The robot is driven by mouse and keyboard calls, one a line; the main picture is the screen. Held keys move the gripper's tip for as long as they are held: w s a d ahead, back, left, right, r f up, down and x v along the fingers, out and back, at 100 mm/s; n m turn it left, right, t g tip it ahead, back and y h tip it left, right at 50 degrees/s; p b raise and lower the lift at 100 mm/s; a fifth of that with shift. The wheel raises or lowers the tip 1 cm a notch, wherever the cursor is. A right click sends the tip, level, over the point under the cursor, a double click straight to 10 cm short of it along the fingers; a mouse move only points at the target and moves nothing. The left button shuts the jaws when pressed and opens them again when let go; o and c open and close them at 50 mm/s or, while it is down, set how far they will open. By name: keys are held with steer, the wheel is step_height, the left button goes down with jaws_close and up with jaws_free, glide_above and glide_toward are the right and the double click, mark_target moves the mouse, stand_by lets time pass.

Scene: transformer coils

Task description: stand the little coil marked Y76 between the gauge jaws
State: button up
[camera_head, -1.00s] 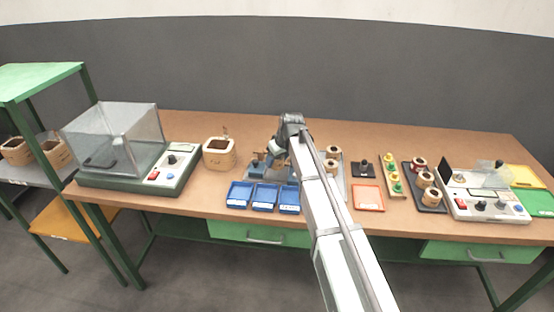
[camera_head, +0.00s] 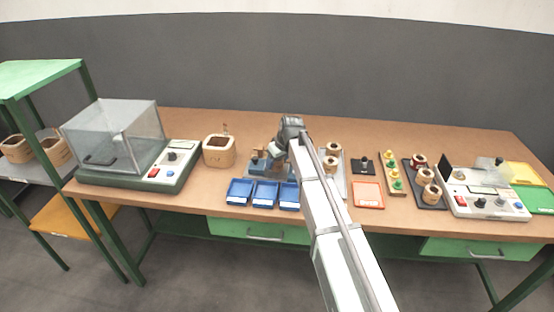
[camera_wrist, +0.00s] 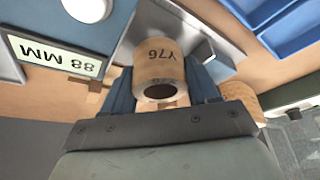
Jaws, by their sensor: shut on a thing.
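The little coil (camera_wrist: 160,68) is a tan cylinder with a dark round hole, and its mark Y76 reads upside down in the wrist view. My gripper (camera_wrist: 162,88) is shut on it, with a blue finger on each side. A gauge with a blue body (camera_wrist: 35,15), a white round knob and an upside-down label reading 88 MM (camera_wrist: 55,55) is at the upper left. A grey metal surface lies behind the coil; I cannot tell whether the coil touches it or stands between the jaws. In the head view the blue gauge (camera_head: 258,165) is partly hidden by my arm.
Several blue trays (camera_head: 264,194) lie in front of the gauge. A tan container (camera_head: 219,151) and a clear-covered machine (camera_head: 120,145) stand to the left. Right of my arm are other coils (camera_head: 333,149), a red tray (camera_head: 368,195) and a white instrument (camera_head: 485,203). The back of the table is clear.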

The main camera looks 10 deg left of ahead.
steer(key=o, duration=1.1)
steer(key=shift+f, duration=0.1)
steer(key=shift+o, duration=0.5)
steer(key=shift+s+a, duration=0.1)
steer(key=shift+c, duration=0.7)
steer(key=shift+o, duration=0.2)
steer(key=shift+o, duration=1.1)
steer(key=shift+r, duration=0.5)
step_height(320, 180, up, 7)
